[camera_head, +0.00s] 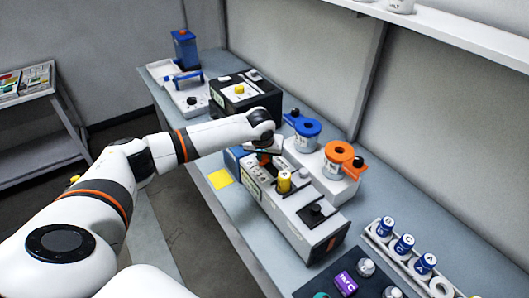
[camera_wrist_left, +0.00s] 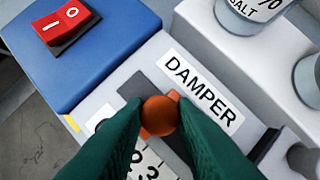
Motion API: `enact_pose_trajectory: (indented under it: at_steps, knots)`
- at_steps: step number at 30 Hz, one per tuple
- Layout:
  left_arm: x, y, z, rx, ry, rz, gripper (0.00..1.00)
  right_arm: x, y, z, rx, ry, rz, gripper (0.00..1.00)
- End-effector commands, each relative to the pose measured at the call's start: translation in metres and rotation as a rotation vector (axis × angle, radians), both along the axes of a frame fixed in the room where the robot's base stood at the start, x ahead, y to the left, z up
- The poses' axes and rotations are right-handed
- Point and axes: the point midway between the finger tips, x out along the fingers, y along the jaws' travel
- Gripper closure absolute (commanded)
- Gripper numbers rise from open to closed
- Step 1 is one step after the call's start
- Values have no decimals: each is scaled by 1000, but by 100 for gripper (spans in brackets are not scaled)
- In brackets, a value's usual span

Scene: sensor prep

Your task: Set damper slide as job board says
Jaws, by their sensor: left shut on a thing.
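The damper slide is an orange knob (camera_wrist_left: 159,114) in a dark slot on the grey top of a machine (camera_head: 291,213), beside a white DAMPER label (camera_wrist_left: 202,92). A white scale (camera_wrist_left: 148,160) runs along the slot; a 2 and a 3 show, and the rest is covered by my fingers. My left gripper (camera_wrist_left: 157,120) has its dark green fingers shut on the knob, one on each side. In the head view, my left gripper (camera_head: 264,151) is over the machine's far end, small and partly hidden by my wrist. I make out no job board. My right gripper is out of view.
A blue housing with a red rocker switch (camera_wrist_left: 68,24) adjoins the slot. A yellow knob (camera_head: 284,181) stands on the machine. Behind it are a blue-topped jar (camera_head: 304,127) and an orange-topped jar (camera_head: 339,153). A rack of vials (camera_head: 415,262) is at lower right.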

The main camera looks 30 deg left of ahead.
Motion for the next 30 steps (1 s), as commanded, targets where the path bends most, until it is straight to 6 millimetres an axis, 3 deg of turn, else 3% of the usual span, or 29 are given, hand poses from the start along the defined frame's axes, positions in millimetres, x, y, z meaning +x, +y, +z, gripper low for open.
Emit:
enact_pose_trajectory:
  at_steps: [9,10,13,19,25,30]
  knots:
    - [-1,0,-1,1,4,0,100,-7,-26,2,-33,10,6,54]
    - [-1,0,-1,1,4,0,71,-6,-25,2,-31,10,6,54]
    - [-1,0,-1,1,5,-1,54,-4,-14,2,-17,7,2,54]
    - [-1,0,-2,0,6,-1,54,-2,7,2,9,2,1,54]
    - [-4,-1,5,0,4,-2,54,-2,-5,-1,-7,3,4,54]
    - [-14,-5,30,1,1,-3,54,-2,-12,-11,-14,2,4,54]
